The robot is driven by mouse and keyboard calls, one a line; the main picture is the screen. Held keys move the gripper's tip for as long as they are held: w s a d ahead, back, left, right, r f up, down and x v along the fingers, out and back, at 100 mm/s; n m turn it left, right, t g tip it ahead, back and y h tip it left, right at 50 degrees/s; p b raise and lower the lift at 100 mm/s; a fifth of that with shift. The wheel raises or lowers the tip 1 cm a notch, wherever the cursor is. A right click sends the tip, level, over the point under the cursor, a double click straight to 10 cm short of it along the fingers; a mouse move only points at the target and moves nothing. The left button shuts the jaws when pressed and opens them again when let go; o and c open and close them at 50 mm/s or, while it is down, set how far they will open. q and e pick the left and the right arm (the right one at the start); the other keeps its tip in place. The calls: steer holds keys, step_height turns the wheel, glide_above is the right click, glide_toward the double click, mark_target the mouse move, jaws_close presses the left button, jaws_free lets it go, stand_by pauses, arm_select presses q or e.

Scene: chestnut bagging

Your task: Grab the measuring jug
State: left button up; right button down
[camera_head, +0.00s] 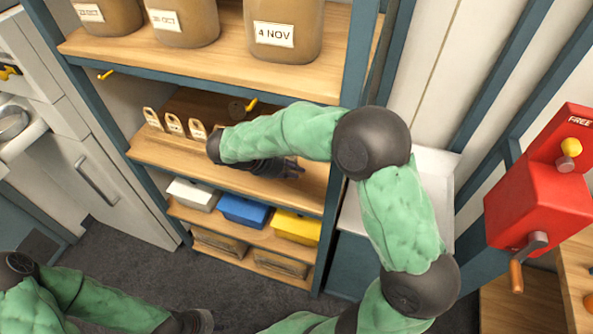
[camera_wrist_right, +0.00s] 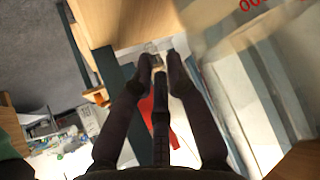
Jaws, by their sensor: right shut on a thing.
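The measuring jug (camera_wrist_right: 225,75) shows in the right wrist view as a large clear wall with red markings at the upper right, very close to the camera. My right gripper (camera_wrist_right: 161,60) is shut on it; the exact contact is hard to make out. In the head view my right gripper (camera_head: 290,169) is low over the middle shelf, partly behind my own green-sleeved forearm. The jug cannot be made out there. My left gripper (camera_head: 200,322) is at the bottom edge, away from the shelves, and its fingers are unclear.
The wooden middle shelf (camera_head: 160,152) holds several small tagged pieces (camera_head: 173,124) left of my forearm. Large jars (camera_head: 283,30) stand on the shelf above. Below are white, blue (camera_head: 243,211) and yellow (camera_head: 296,227) boxes. A blue rack post (camera_head: 335,225) and a red crank machine (camera_head: 535,200) are to the right.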

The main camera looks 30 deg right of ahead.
steer(key=s+a+r+p, duration=0.1)
steer(key=a+r+p, duration=0.1)
steer(key=a+r, duration=0.6)
steer(key=shift+s+a+r, duration=0.25)
steer(key=shift+a+r, duration=0.05)
steer(key=shift+a, duration=2)
